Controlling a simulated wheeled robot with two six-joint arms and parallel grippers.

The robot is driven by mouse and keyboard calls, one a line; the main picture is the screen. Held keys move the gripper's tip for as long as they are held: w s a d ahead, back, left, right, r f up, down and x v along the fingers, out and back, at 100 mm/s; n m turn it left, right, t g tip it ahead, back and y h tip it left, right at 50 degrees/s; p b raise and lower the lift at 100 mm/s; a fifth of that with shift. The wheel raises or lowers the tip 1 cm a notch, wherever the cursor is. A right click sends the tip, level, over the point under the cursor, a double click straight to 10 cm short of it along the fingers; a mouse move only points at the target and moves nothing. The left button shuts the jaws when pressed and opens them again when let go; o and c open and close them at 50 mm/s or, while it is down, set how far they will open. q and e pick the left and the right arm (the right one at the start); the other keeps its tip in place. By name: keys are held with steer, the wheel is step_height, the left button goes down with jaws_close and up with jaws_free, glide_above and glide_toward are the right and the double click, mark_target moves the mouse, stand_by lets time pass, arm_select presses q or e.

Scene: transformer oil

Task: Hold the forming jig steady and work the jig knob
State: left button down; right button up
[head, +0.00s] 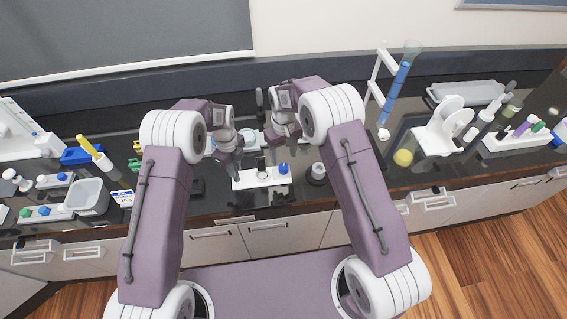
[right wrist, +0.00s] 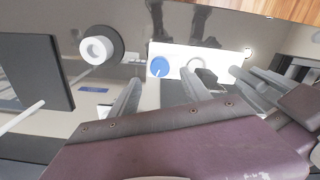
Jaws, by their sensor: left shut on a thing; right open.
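The forming jig (head: 262,180) is a white block lying on the dark bench top, with a blue knob (head: 283,168) at its right end. In the right wrist view the jig (right wrist: 183,64) and blue knob (right wrist: 159,67) also show, partly beyond my fingers. My left gripper (head: 238,170) is at the jig's left end, shut on it; its exact contact is hard to see. My right gripper (head: 270,150) is open and empty, just behind the jig. Its two spread fingers (right wrist: 160,88) show in the right wrist view, with the knob beyond them.
A white round piece on a black base (head: 317,172) stands right of the jig. A small black block (head: 197,187) lies to the left. A grey bin (head: 88,195) is further left, and a blue column on a white stand (head: 397,80) is at the right. The bench's front edge is close.

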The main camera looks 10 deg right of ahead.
mark_target(284, 166)
step_height(284, 166, up, 6)
steer(key=shift+f, duration=0.2)
arm_select(q)
steer(key=c, duration=1.2)
jaws_free()
step_height(284, 166, up, 12)
steer(key=shift+f, duration=0.1)
